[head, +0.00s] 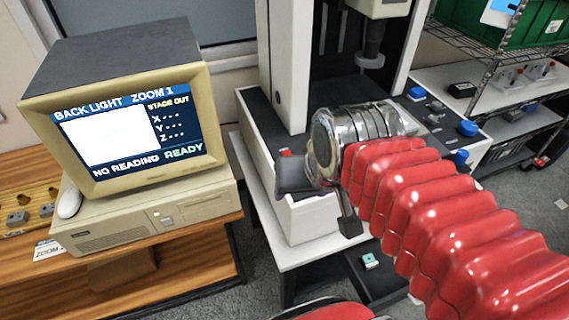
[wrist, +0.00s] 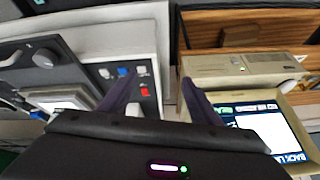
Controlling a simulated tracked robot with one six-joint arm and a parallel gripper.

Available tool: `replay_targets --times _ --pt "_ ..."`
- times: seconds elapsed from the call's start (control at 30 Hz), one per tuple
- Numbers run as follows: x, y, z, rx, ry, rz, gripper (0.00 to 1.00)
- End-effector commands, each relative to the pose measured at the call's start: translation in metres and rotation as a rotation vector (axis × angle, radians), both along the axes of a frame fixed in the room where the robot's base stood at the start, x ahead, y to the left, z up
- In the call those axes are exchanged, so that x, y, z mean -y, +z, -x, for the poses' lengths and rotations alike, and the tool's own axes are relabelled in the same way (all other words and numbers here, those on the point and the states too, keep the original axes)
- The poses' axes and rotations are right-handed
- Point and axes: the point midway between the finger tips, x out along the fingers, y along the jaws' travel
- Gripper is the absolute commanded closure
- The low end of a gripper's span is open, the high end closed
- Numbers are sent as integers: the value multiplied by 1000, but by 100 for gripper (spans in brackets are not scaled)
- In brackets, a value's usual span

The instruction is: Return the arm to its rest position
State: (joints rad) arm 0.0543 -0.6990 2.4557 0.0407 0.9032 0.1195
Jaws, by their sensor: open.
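My arm, in a red ribbed sleeve with a shiny metal wrist, reaches in from the lower right in the head view. My gripper (head: 320,201) is at its end, in front of the white base of the measuring machine (head: 305,218). In the wrist view, the two dark fingers of my gripper (wrist: 158,92) stand apart with nothing between them. The arm is extended forward, with the wrist hiding part of the machine.
A beige monitor (head: 35,110) reading "STAGE OUT", "NO READING" and "READY" stands on a computer case (head: 150,220) on the wooden desk (head: 185,262), left of my gripper. A wire shelf with a green crate (head: 465,18) is at the upper right.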

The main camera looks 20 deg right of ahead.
Motion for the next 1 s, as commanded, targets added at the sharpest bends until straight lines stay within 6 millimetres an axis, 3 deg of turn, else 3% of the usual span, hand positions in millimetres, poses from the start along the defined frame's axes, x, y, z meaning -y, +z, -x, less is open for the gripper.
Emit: replay_targets --times 0.2,0.83,1.0 --pt "-8 -8 15 9 171 98 43" --pt "-8 -8 14 9 167 96 43" --pt "-8 -8 14 9 167 96 54"
